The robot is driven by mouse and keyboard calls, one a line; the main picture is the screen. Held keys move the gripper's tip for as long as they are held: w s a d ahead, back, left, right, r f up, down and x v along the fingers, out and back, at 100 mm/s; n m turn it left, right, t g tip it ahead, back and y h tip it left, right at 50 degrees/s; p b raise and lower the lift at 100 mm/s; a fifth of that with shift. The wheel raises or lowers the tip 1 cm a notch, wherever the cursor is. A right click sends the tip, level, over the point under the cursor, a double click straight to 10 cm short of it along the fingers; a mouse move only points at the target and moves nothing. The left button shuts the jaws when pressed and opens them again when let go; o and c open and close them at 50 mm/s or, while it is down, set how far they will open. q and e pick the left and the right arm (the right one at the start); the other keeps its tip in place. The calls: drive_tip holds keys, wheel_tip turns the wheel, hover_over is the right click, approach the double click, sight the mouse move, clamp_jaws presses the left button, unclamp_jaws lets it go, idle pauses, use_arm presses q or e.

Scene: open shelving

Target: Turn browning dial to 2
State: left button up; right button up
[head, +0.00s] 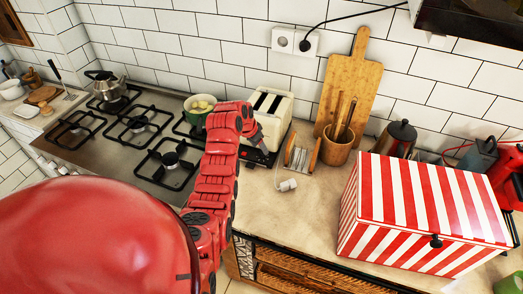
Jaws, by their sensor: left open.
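A cream-coloured toaster (270,104) with two dark slots on top stands on the counter against the tiled wall. My left arm reaches up from the bottom of the head view. My left gripper (260,143) is at the toaster's lower front, open and small in the picture. Whether it touches the toaster I cannot tell. The browning dial cannot be made out; my arm and gripper cover part of the toaster's front. My right gripper is not in view.
Left of the toaster are a green pot (200,106) and a gas hob (125,130). To its right are a wooden rack (300,155), a utensil cup (337,147) and a cutting board (352,80). A red-striped box (425,205) fills the right counter. Bare counter (290,215) lies in front.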

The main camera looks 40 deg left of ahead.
sight(262, 153)
use_arm(q)
drive_tip(key=shift+p+x, duration=0.5)
drive_tip(key=shift+x, duration=1.55)
drive_tip(key=shift+s, duration=0.1)
clamp_jaws()
